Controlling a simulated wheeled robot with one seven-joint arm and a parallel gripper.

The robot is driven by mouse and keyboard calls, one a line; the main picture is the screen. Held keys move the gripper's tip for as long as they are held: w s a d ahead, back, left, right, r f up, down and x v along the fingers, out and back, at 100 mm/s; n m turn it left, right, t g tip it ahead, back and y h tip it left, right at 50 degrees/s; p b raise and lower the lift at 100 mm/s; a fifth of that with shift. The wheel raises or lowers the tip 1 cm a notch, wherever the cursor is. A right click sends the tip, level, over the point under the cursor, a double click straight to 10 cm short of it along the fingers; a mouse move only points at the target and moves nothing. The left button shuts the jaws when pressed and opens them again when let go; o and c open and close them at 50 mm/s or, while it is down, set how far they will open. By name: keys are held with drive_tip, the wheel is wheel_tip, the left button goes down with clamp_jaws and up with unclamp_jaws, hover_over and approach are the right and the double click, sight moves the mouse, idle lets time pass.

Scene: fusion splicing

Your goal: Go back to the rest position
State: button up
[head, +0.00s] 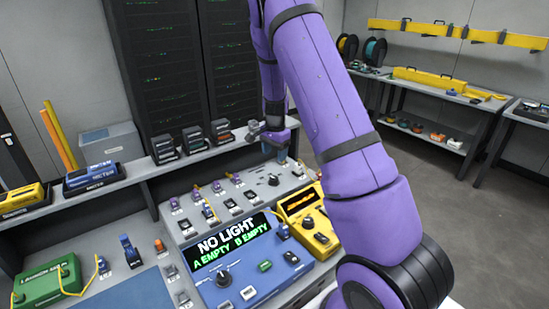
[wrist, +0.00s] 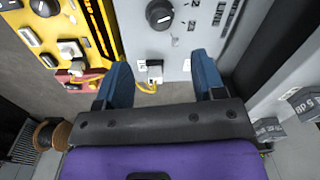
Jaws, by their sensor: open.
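My gripper (wrist: 160,82) shows in the wrist view with its two blue fingers spread apart and nothing between them. Past the fingertips is the grey panel (wrist: 180,40) with a dark knob (wrist: 160,14) and a small white connector (wrist: 155,70) with a yellow cable. In the head view my purple arm reaches up and over the bench, and the gripper (head: 275,148) hangs above the back of the grey panel, partly hidden by the arm. A blue device (head: 250,262) has a screen reading "NO LIGHT, A EMPTY B EMPTY".
A yellow device (head: 308,220) stands right of the blue one. A green box (head: 48,284) sits at the front left. Dark racks (head: 165,70) stand behind the bench. A side table (head: 430,95) with yellow cases is at the right, with open floor (head: 425,175) before it.

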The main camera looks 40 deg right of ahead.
idle(0.5)
drive_tip(key=s+a+r+n+t, duration=0.1)
drive_tip(key=s+a+r+n, duration=0.1)
drive_tip(key=s+a+r, duration=0.35)
drive_tip(key=s+a+r+n+y, duration=0.1)
drive_tip(key=s+a+r+n, duration=0.2)
drive_tip(key=r, duration=0.6)
drive_tip(key=s+a+r+n+t, duration=0.1)
drive_tip(key=s+a+r+n, duration=0.1)
drive_tip(key=s+a+r, duration=0.35)
drive_tip(key=s+a+r+n+t, duration=0.1)
drive_tip(key=s+a+r+n, duration=0.2)
drive_tip(key=s, duration=0.7)
drive_tip(key=s+a+r+n+t+h, duration=0.1)
drive_tip(key=s+a+r+n, duration=0.2)
drive_tip(key=s, duration=0.7)
wheel_tip(320, 180, up, 3)
drive_tip(key=n, duration=0.2)
drive_tip(key=shift+s+f+n+t, duration=0.15)
drive_tip(key=shift+n+t, duration=0.25)
